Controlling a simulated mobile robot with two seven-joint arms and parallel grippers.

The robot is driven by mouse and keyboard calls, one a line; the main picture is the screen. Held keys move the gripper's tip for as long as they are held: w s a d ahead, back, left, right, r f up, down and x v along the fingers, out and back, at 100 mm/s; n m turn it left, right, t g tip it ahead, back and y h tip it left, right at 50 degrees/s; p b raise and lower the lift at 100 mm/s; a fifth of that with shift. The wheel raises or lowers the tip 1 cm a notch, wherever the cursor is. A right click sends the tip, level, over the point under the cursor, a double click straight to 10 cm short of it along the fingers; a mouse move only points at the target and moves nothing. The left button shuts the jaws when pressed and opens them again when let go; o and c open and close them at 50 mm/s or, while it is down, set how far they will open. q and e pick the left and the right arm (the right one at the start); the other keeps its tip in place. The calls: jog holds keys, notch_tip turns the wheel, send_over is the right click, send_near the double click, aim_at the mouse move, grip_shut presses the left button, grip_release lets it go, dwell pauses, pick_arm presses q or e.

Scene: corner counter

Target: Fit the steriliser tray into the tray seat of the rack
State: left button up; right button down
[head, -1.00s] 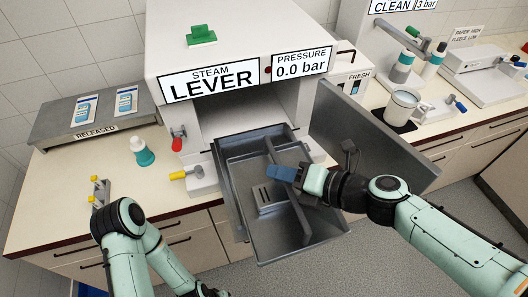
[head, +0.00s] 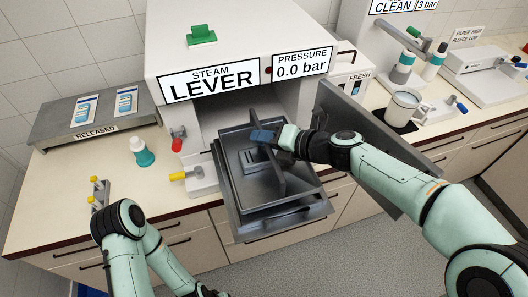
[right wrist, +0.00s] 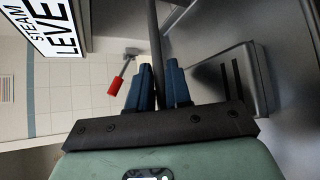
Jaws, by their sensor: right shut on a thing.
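The grey steriliser tray (head: 262,194) lies at the mouth of the steriliser chamber, above the pulled-out rack (head: 282,229). The rack's front shows below the tray's front edge. The tray looks slightly skewed to the rack, and I cannot tell whether it is seated. My right gripper (head: 264,136) is shut on the tray's upright central divider. In the right wrist view its blue fingers (right wrist: 158,85) stand on both sides of the dark divider (right wrist: 154,40). The tray seat is hidden under the tray. Of my left arm only links show at lower left; its gripper is out of view.
The steriliser's open door (head: 366,135) stands right of the tray, close to my right arm. A red-handled lever (head: 177,141) and a yellow-handled one (head: 179,176) are left of the chamber mouth.

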aim_at(264, 149)
notch_tip(264, 149, down, 4)
jog(key=shift+w+f+b, duration=0.1)
jog(key=shift+b, duration=0.9)
jog(key=shift+f, duration=0.25)
pick_arm(q)
jog(key=f, duration=0.1)
jog(key=s+f, duration=0.1)
jog(key=shift+s+f, duration=0.15)
jog(key=shift+f, duration=0.2)
